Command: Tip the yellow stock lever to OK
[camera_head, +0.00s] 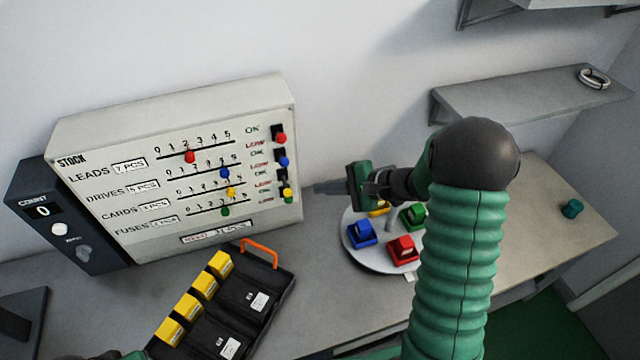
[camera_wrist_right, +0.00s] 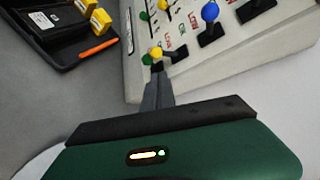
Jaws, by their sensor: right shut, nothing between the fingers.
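The stock board (camera_head: 180,130) is a pale box on the bench with red, blue, yellow and green levers down its right edge. The yellow lever (camera_head: 288,192) is third from the top; its knob sits low, near the LOW label. The green lever (camera_head: 289,199) is just below it. My right gripper (camera_head: 318,187) is shut and empty, its fingertips just right of the yellow lever. In the right wrist view the closed fingers (camera_wrist_right: 157,75) point at the yellow knob (camera_wrist_right: 155,53); I cannot tell whether they touch. Only a green sliver at the bottom left may be my left gripper.
A round tray (camera_head: 362,262) with coloured blocks stands under my right arm. A black case (camera_head: 245,295) with yellow boxes lies before the board. A dark count box (camera_head: 70,215) stands left. A grey shelf (camera_head: 530,98) is at the back right.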

